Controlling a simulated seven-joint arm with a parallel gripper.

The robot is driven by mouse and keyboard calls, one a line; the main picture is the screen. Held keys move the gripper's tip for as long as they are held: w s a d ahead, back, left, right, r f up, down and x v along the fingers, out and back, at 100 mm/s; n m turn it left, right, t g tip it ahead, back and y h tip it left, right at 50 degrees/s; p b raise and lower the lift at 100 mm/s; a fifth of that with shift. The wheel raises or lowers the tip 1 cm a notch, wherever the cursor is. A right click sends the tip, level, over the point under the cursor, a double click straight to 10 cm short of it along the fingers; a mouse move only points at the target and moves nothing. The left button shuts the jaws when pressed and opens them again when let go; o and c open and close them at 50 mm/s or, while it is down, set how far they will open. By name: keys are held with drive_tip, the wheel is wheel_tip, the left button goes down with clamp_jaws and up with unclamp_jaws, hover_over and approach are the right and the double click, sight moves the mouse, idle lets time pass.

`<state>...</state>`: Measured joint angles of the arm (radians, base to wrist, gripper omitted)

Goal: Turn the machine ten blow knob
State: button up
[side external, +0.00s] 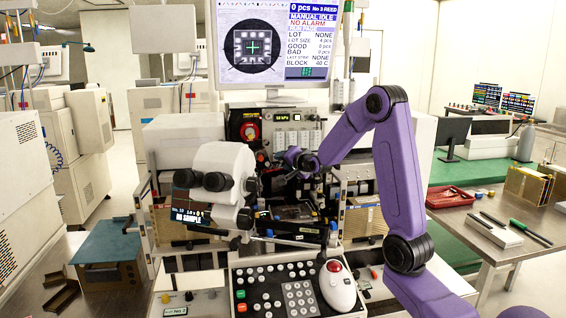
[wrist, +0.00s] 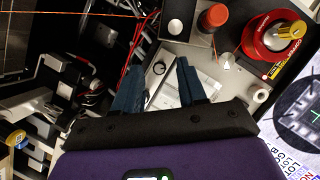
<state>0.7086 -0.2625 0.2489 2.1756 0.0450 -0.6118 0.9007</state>
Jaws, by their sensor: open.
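My gripper (wrist: 160,60) is open, its two dark blue fingers apart in the wrist view. Nothing shows held between the fingers, and I cannot tell how far the knob is beyond the tips. In the side external view my gripper (side external: 291,160) is at the machine's front, below the dial panel (side external: 285,130); its fingertips are too small to make out.
Wires and metal parts crowd the left. The white microscope (side external: 222,170), keypad (side external: 290,290) and monitor (side external: 270,45) surround the work.

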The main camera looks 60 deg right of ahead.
drive_tip(key=shift+x, duration=0.75)
clamp_jaws()
drive_tip(key=n+g+h, duration=0.2)
drive_tip(key=n, duration=0.3)
drive_tip(key=n+g+h, duration=0.2)
drive_tip(key=n, duration=0.3)
drive_tip(key=n+g+h, duration=0.2)
drive_tip(key=n+h, duration=0.1)
drive_tip(key=n, duration=0.1)
drive_tip(key=shift+w+a+n+g, duration=0.35)
drive_tip(key=shift+n+g, duration=0.05)
idle(0.5)
idle(0.4)
